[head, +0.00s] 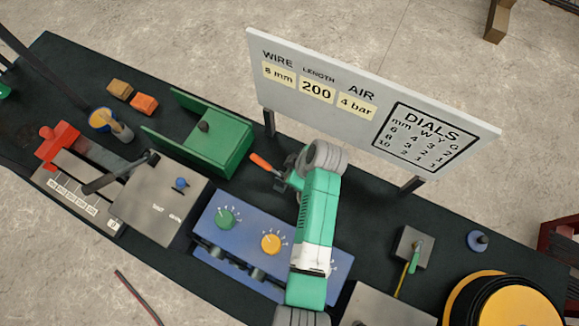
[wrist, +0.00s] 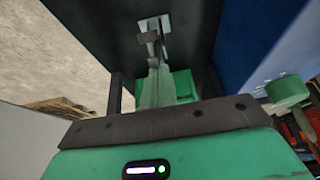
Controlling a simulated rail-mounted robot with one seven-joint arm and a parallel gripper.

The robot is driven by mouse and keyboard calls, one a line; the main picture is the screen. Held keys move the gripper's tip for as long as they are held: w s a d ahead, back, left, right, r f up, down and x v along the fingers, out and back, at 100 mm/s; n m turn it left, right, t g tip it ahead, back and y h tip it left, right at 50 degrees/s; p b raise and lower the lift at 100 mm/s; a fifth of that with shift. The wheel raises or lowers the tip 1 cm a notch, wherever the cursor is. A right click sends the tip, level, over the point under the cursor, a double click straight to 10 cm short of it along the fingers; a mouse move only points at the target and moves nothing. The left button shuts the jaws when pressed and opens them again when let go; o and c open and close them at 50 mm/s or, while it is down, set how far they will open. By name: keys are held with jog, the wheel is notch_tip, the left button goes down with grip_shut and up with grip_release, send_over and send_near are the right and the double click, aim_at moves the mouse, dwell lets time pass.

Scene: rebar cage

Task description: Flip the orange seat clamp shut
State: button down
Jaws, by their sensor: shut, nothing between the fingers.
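The orange seat clamp shows in the head view as an orange handle (head: 262,161) on the dark bench, right of the green bracket. It slants down to the right towards my gripper (head: 279,185). My gripper is shut and empty, close beside the handle's lower right end. I cannot tell whether they touch. My wrist hides the area just right of it. In the wrist view, a pale plate with a grey bracket (wrist: 151,38) lies beyond the hand.
The green bracket (head: 215,150) stands left of the handle. A blue dial box (head: 240,240) lies in front, partly under my arm. The white sign board (head: 365,105) stands behind on posts. A black-and-yellow reel (head: 505,300) is at right.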

jog(key=d+f+t+y+b, duration=0.1)
jog(key=y+b, duration=0.1)
jog(key=s+d+f+t+y+b, duration=0.1)
jog(key=d+f+y+b, duration=0.1)
jog(key=b, duration=0.1)
jog(key=shift+s, duration=0.2)
jog(key=d+f+b, duration=0.1)
jog(key=b, duration=0.1)
jog(key=s+d+f+b, duration=0.1)
jog(key=f+b, duration=0.1)
jog(key=shift+y+b, duration=0.3)
jog(key=shift+b, duration=0.1)
jog(key=shift+s+f+b, duration=0.2)
jog(key=shift+f+b, duration=0.35)
jog(key=shift+f, duration=0.3)
notch_tip(320, 180, up, 5)
jog(key=p, duration=0.3)
jog(key=shift+w, duration=0.1)
jog(key=s+d+r, duration=0.3)
jog(key=d, duration=0.6)
jog(key=shift+s+b, duration=0.3)
jog(key=shift+s, duration=0.1)
jog(key=shift+r, duration=0.1)
